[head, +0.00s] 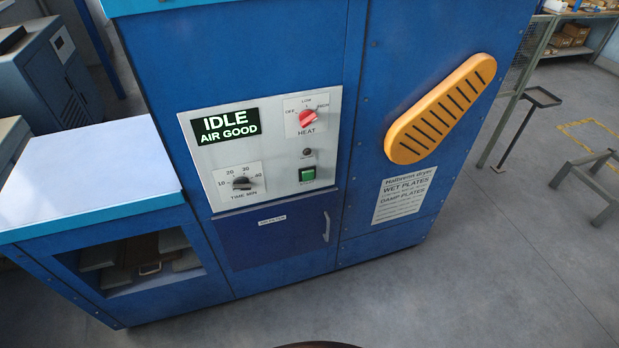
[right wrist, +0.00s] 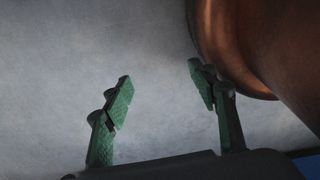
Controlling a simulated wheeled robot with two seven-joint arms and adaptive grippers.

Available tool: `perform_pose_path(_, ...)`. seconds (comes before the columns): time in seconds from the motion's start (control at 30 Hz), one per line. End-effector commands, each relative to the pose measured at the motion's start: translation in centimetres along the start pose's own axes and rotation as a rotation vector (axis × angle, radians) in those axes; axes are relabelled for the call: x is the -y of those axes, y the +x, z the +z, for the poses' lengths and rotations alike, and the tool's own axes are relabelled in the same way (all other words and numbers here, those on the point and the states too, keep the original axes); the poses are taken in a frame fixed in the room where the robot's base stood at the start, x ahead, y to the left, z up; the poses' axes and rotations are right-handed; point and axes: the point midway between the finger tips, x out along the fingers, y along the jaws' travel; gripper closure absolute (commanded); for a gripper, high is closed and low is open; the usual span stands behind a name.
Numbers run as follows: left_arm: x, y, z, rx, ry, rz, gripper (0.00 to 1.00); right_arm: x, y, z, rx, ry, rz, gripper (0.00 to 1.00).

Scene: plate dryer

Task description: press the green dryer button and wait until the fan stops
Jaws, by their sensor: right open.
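The green dryer button (head: 307,174) sits at the lower right of the light grey control panel (head: 207,163) on the blue dryer (head: 250,50) in the head view. The display (head: 224,126) reads "IDLE" and "AIR GOOD". A red heat knob (head: 308,118) is above the button, and a black time knob (head: 241,183) is to its left. The fan itself is not visible. My right gripper (right wrist: 158,88) is open and empty in the right wrist view, over grey floor and away from the panel. My left gripper is not in view.
An orange slotted vent cover (head: 440,108) juts from the dryer's right side above a printed notice (head: 404,193). A white-topped side counter (head: 90,178) stands at the left. The grey floor (head: 480,270) in front is clear. A brown rounded object (right wrist: 240,40) is beside my right gripper.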

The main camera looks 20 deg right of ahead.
Motion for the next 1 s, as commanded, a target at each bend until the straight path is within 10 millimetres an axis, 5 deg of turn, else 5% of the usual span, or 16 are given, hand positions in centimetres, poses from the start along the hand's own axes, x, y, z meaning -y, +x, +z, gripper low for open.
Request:
perform_pose_path(0.73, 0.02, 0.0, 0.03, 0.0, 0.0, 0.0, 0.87, -0.02, 0.0, 0.02, 0.001, 0.0, 0.0, 1.0)
perform_pose_path(1.0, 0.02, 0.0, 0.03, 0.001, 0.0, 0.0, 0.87, -0.03, 0.0, 0.03, 0.001, 0.0, 0.0, 1.0)
